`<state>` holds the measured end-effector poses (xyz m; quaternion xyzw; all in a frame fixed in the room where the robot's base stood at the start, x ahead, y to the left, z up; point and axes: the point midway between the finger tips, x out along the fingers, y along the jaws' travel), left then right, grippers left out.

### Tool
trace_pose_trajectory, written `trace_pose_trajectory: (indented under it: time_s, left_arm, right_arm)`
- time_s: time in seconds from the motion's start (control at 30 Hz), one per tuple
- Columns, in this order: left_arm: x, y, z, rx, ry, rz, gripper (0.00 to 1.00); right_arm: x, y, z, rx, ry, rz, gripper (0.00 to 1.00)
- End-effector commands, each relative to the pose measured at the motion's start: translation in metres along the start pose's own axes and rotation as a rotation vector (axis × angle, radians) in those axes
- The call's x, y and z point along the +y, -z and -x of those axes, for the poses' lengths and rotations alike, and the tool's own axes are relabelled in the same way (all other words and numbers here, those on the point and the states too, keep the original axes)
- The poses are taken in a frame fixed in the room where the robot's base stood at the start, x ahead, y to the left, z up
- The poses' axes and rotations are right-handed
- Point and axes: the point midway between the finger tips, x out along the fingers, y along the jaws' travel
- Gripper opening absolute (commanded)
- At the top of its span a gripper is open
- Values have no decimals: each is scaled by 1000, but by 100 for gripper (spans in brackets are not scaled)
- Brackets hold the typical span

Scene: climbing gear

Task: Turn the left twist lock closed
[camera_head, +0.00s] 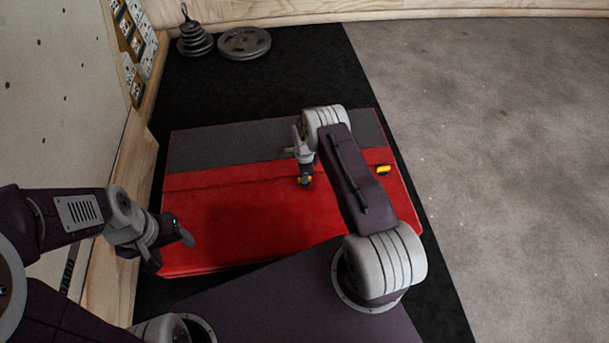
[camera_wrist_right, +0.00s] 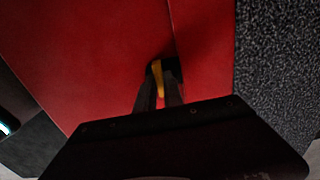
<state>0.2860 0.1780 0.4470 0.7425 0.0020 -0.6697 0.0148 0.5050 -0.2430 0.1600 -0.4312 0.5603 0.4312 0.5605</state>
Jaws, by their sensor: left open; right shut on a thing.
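The left twist lock (camera_head: 305,182) is a small black and yellow piece at the seam of the red crash pad (camera_head: 230,225). My right gripper (camera_head: 304,170) reaches down onto it and is shut on it. In the right wrist view, the yellow part of the lock (camera_wrist_right: 157,72) shows between the two dark fingertips (camera_wrist_right: 160,84), which hide much of it. How far the lock is turned cannot be told. My left gripper (camera_head: 170,246) is open and empty over the pad's left edge, away from the lock.
Another twist lock (camera_head: 383,170), yellow, sits on the pad at the right, beyond my right arm. A grey strip (camera_head: 230,147) runs along the pad's far side. Weight plates (camera_head: 244,43) lie on the black mat behind. A wall stands at the left.

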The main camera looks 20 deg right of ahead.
Motion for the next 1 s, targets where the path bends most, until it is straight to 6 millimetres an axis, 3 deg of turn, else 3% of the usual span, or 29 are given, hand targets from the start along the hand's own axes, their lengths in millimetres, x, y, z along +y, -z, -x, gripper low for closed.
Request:
trace_pose_trajectory:
  time_s: [0.4,0.43,0.5,0.77,0.87,1.0]
  left_arm:
    - [0,0,0,0,0,0,63]
    - [0,0,0,0,0,0,63]
    - [0,0,0,0,0,0,63]
    - [0,0,0,0,0,0,63]
    - [0,1,8,0,0,0,63]
    - [1,4,34,0,0,0,63]
  right_arm:
    - [0,1,0,0,-2,-8,0]
    - [0,1,0,0,-2,-8,17]
    - [0,1,0,0,-2,-8,34]
    - [0,0,0,0,-1,-6,34]
    - [0,0,10,0,0,-6,34]
    - [0,0,45,0,1,-6,34]
